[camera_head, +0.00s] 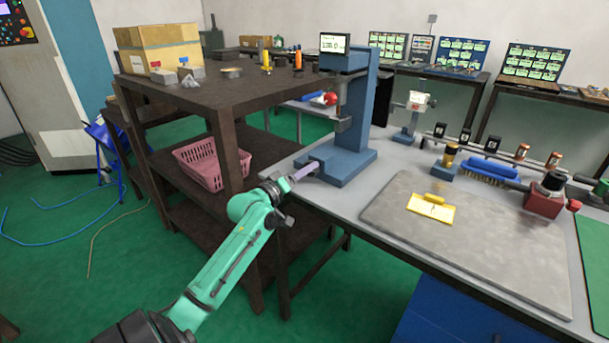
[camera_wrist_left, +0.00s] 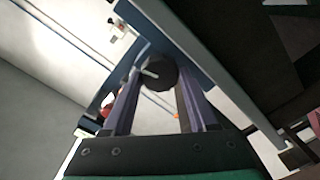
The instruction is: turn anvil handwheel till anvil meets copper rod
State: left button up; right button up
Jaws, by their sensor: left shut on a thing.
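The blue bench stand (camera_head: 349,166) with a display (camera_head: 334,43) on top stands at the bench's left end. My left gripper (camera_head: 307,171) reaches the left side of its base. In the left wrist view, my left gripper (camera_wrist_left: 157,82) is shut on a dark round handwheel (camera_wrist_left: 157,70) with a pale mark on its face. The handwheel cannot be made out in the head view. The anvil and any copper rod in the stand are too small or hidden to tell. My right gripper is not in view.
Copper-coloured cylinders (camera_head: 521,152) stand on a rack.

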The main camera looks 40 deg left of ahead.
pick_arm(q)
jog(key=m, duration=0.4)
jog(key=shift+r+m, duration=0.15)
jog(key=shift+m, duration=0.15)
jog(key=m+p, duration=0.1)
jog(key=m, duration=0.3)
jog(key=shift+m, duration=0.3)
jog(key=m+p, duration=0.1)
jog(key=m, duration=0.3)
jog(key=shift+d+m+p, duration=0.1)
jog(key=shift+m+p, duration=0.2)
jog(key=m, duration=0.9)
jog(key=shift+f+m, duration=0.2)
jog(key=shift+m, duration=0.2)
jog(key=m+b, duration=0.2)
jog(key=m, duration=0.3)
jog(key=shift+m, duration=0.4)
jog(key=shift+d, duration=0.1)
